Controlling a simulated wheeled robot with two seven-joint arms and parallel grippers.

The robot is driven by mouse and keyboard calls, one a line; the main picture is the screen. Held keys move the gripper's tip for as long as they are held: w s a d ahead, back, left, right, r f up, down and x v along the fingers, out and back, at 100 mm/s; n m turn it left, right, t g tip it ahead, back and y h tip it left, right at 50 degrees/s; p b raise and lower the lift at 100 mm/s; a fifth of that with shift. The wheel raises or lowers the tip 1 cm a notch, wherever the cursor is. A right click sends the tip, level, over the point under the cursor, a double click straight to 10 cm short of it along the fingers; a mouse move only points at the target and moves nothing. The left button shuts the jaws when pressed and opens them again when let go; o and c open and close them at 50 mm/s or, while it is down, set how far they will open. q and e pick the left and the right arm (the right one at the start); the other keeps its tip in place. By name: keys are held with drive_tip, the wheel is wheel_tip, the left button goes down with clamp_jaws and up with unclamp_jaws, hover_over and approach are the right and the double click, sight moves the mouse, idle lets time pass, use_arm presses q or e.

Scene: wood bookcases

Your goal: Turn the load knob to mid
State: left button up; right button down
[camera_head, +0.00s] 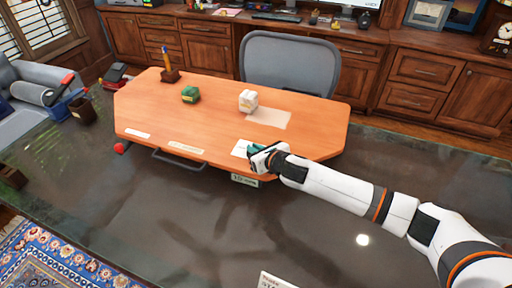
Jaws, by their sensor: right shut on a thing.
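My right gripper (261,157) reaches in from the right over the front right part of the orange wooden board. It is shut on a small teal thing (254,149), which seems to be the load knob and is mostly hidden by the fingers. A white label (240,148) lies just left of it, partly covered. A printed plate (244,181) is on the board's front edge below the gripper; its text is too small to read surely. Any pointer or mid mark is hidden or too small to tell. My left gripper is not in view.
The orange board (215,115) carries a green block (190,94), a white block (248,100) and a pencil holder (170,76). A dark handle (178,161) and a red ball (119,148) are at its front left. A grey chair (290,62) stands behind.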

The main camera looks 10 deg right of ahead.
drive_tip(key=m+h+p, duration=0.1)
drive_tip(key=m+h, duration=0.1)
drive_tip(key=m+h+p, duration=0.1)
drive_tip(key=m+h, duration=0.1)
drive_tip(key=h, duration=0.1)
drive_tip(key=a+m+h+p, duration=0.1)
drive_tip(key=m+h, duration=0.1)
drive_tip(key=shift+r, duration=0.1)
drive_tip(key=shift+a+m+h+p, duration=0.1)
drive_tip(key=shift+m+h+p, duration=0.25)
drive_tip(key=shift+m+h, duration=0.7)
drive_tip(key=shift+m+g+h, duration=0.7)
drive_tip(key=shift+m+h, duration=0.45)
drive_tip(key=shift+h, duration=0.2)
drive_tip(key=c, duration=1.5)
unclamp_jaws()
drive_tip(key=shift+w, duration=0.1)
drive_tip(key=shift+o, duration=0.2)
drive_tip(key=v, duration=1.2)
drive_tip(key=shift+a, duration=0.2)
